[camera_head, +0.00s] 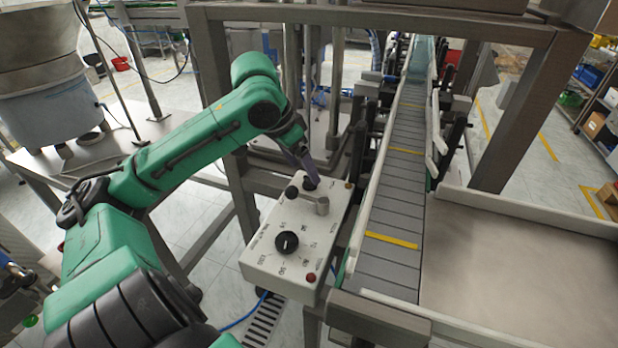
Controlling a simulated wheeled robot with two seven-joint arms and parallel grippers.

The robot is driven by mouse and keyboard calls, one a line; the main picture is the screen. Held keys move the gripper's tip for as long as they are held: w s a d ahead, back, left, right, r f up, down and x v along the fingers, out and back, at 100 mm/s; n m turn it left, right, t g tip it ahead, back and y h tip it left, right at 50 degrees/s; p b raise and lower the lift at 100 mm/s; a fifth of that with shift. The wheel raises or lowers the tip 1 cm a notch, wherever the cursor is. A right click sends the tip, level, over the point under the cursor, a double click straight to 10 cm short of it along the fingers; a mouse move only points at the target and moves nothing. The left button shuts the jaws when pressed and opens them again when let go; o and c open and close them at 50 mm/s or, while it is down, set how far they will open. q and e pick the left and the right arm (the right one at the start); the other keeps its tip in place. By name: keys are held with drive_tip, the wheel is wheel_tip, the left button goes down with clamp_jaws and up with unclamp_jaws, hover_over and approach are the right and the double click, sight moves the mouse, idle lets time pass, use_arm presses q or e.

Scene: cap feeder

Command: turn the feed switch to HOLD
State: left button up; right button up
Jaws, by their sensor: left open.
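A white control box (269,262) stands beside the conveyor. A round black dial (287,243) with a pale pointer mark and printed labels around it sits on its near half. The labels are too small to read, so I cannot tell which knob is the feed switch or where HOLD is. My left gripper (306,172) is open, pointing down at the box's far end, close above the far dark knob; contact cannot be made out. My right gripper is out of view.
A grey conveyor (391,193) with yellow stripes runs along the box's right side. A red button (311,277) is at the box's near right corner. A bare metal tray (500,270) lies at right.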

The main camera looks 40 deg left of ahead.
sight(310, 181)
use_arm(q)
drive_tip(key=shift+x, duration=2.25)
clamp_jaws()
drive_tip(key=shift+r+n+p, duration=0.2)
drive_tip(key=shift+n+p, duration=0.2)
drive_tip(key=shift+p, duration=0.35)
drive_tip(key=n+y+p, duration=0.1)
drive_tip(key=n+p, duration=0.2)
drive_tip(key=p, duration=0.1)
drive_tip(key=n+y+p, duration=0.1)
drive_tip(key=n+p, duration=0.2)
drive_tip(key=p, duration=0.1)
drive_tip(key=n+y+p, duration=0.1)
drive_tip(key=n+p, duration=0.2)
drive_tip(key=p, duration=0.1)
drive_tip(key=shift+w+d+r+g, duration=0.1)
drive_tip(key=shift+d+r+g, duration=0.05)
drive_tip(key=shift+d+g, duration=0.2)
drive_tip(key=n+y+p, duration=0.1)
drive_tip(key=n+p, duration=0.1)
drive_tip(key=shift+g+p, duration=0.35)
drive_tip(key=shift+p, duration=0.05)
drive_tip(key=shift+f, duration=0.25)
unclamp_jaws()
